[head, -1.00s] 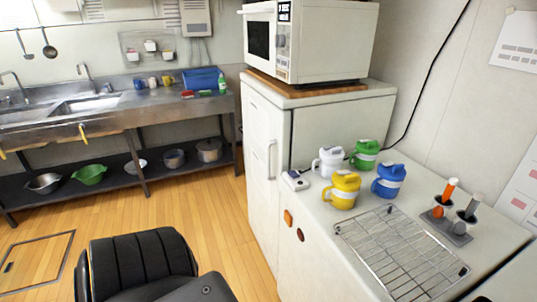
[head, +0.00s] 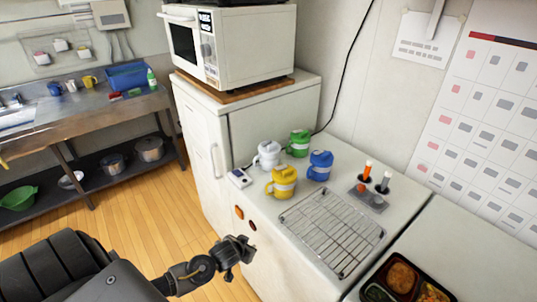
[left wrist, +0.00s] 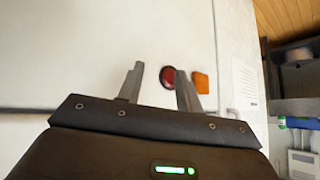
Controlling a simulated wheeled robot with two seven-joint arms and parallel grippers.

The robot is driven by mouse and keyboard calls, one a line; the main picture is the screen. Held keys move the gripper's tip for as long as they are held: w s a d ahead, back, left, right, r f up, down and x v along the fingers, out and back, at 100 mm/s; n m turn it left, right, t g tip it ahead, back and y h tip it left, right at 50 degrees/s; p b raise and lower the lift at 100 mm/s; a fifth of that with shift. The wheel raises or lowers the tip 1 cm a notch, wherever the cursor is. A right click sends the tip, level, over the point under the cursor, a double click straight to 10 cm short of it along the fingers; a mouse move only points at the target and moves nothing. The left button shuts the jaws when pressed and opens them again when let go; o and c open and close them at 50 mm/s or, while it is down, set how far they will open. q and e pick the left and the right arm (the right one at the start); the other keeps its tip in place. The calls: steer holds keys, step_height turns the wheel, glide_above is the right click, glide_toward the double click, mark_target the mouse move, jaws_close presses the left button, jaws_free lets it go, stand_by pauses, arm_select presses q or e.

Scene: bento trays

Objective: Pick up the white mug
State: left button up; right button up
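The white mug (head: 267,154) stands upright on the white counter in the head view, at the back left of a group of lidded mugs. The yellow mug (head: 282,182) is in front of it, the green mug (head: 298,143) behind it to the right, and the blue mug (head: 319,166) to its right. My left gripper (head: 246,248) is below and in front of the counter top, well away from the white mug. In the left wrist view its two fingers (left wrist: 158,88) are apart with nothing between them, facing the white cabinet front. My right gripper is out of view.
A wire rack (head: 333,232) lies on the counter in front of the mugs. A small white device (head: 240,178) sits left of the white mug. A holder with markers (head: 370,190) is on the right. A microwave (head: 235,45) stands on the white fridge (head: 265,120) behind.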

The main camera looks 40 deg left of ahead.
arm_select(q)
step_height(320, 180, up, 14)
steer(key=w+d+t+p, duration=0.2)
steer(key=p, duration=0.1)
steer(key=n+t+y, duration=0.1)
steer(key=n+t, duration=0.1)
steer(key=t, duration=0.1)
glide_toward(266, 159)
steer(key=a+f, duration=0.2)
steer(key=a, duration=0.1)
steer(key=shift+s+a+f, duration=0.1)
steer(key=shift+a+f, duration=0.1)
steer(key=shift+a, duration=0.15)
steer(key=shift+f+p+x, duration=0.1)
steer(key=shift+p+x, duration=0.3)
steer(key=shift+x, duration=0.85)
steer(key=shift+f+p+x, duration=0.15)
steer(key=shift+p+x, duration=0.25)
steer(key=shift+x, duration=0.85)
steer(key=shift+s+a, duration=0.15)
steer(key=shift+a, duration=0.05)
steer(key=shift+c, duration=0.2)
jaws_close()
steer(key=shift+r, duration=0.1)
